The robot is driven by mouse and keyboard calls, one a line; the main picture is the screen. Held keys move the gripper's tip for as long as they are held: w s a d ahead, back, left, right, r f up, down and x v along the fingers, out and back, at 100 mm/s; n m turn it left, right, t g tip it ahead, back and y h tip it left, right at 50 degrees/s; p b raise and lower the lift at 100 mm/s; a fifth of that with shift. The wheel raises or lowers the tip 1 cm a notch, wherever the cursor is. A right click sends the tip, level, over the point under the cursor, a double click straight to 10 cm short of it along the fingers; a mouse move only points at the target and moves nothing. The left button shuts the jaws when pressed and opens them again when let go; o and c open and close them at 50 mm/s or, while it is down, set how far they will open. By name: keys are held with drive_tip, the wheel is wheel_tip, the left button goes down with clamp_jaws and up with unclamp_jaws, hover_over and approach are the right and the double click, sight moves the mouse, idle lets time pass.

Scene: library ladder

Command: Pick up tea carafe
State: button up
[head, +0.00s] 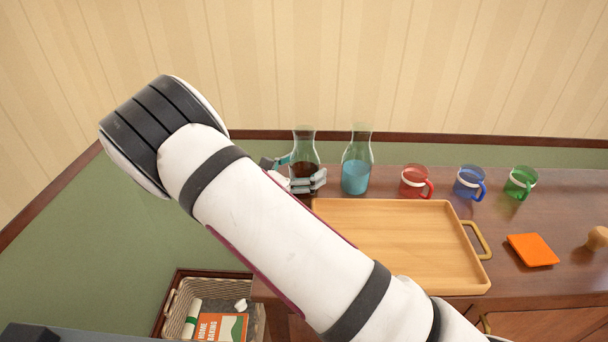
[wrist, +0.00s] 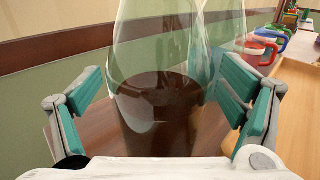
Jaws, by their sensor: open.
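The tea carafe (head: 304,152) is clear glass with dark brown liquid in its lower part. It stands upright on the wooden cabinet top, left of a similar carafe with blue liquid (head: 356,176). My gripper (head: 297,176) is at the tea carafe's lower body, one finger on each side. In the wrist view the tea carafe (wrist: 158,108) fills the middle between the teal pads of my gripper (wrist: 165,92). The jaws are open, with a visible gap on the left; contact on the right is unclear. The carafe's base is hidden by my gripper.
A wooden tray (head: 390,235) with a brass handle lies in front of the carafes. A red mug (head: 414,183), blue mug (head: 467,183) and green mug (head: 519,182) stand to the right. An orange square (head: 532,250) lies right of the tray. The wall is close behind.

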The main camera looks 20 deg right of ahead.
sight(296, 136)
drive_tip(key=shift+r, duration=0.1)
drive_tip(key=c, duration=2)
drive_tip(key=shift+c, duration=0.2)
wheel_tip(296, 136, up, 10)
drive_tip(key=shift+p, duration=0.45)
